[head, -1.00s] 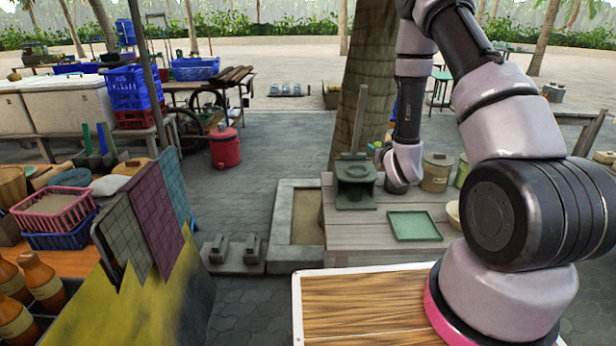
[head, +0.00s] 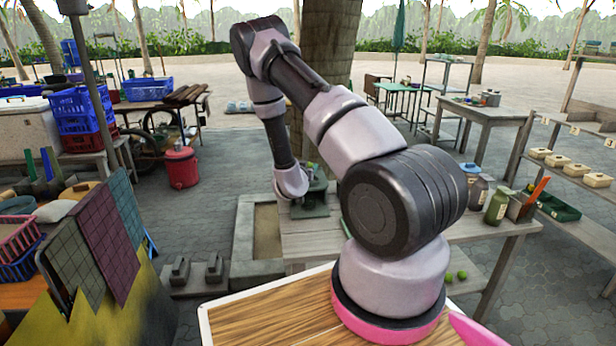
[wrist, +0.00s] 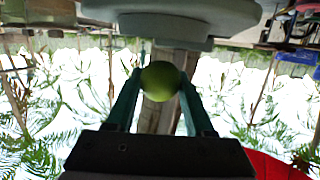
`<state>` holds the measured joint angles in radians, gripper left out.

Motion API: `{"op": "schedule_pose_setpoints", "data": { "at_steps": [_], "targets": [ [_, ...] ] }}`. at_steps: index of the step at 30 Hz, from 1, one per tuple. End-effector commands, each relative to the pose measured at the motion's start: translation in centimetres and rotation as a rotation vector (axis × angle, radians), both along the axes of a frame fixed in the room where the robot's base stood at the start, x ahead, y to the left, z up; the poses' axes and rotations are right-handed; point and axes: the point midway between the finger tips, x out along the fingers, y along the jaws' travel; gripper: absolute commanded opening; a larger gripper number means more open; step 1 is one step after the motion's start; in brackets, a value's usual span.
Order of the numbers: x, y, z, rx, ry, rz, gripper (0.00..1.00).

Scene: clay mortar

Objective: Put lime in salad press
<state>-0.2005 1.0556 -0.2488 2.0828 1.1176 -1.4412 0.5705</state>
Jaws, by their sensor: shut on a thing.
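A green lime (wrist: 161,80) is pinched between the two fingertips of my gripper (wrist: 161,84) in the wrist view. The green salad press (head: 314,204) stands on the wooden table in the head view, partly covered by my arm. In the wrist view, which looks upside down, a pale green rounded part (wrist: 185,18), apparently of the press, fills the top edge close to the lime. I cannot tell whether the lime touches it. My fingers are too small and hidden to make out in the head view.
The wooden table (head: 305,240) carries the press. Dark jars and a green jar (head: 497,205) stand at its right. Several limes (head: 457,276) show below, right of my arm's base. A red cooler (head: 181,167) and stacked blue crates are at the left.

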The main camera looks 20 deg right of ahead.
Motion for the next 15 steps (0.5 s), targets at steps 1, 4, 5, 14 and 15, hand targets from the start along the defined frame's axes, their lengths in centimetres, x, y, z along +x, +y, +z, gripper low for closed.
{"op": "schedule_pose_setpoints", "data": {
  "at_steps": [1, 4, 5, 14, 15],
  "targets": [
    [-0.1, -0.1, -0.9, -0.001, 0.004, 0.000, 0.00],
    [-0.1, -0.1, -2.5, -0.001, 0.005, 0.000, 0.00],
    [0.0, 0.0, -2.8, -0.001, 0.003, 0.001, 0.00],
    [0.0, 0.0, -3.2, -0.001, 0.000, 0.001, 0.00],
    [0.0, 0.0, -3.3, -0.001, 0.001, 0.001, 0.00]
  ]
}}
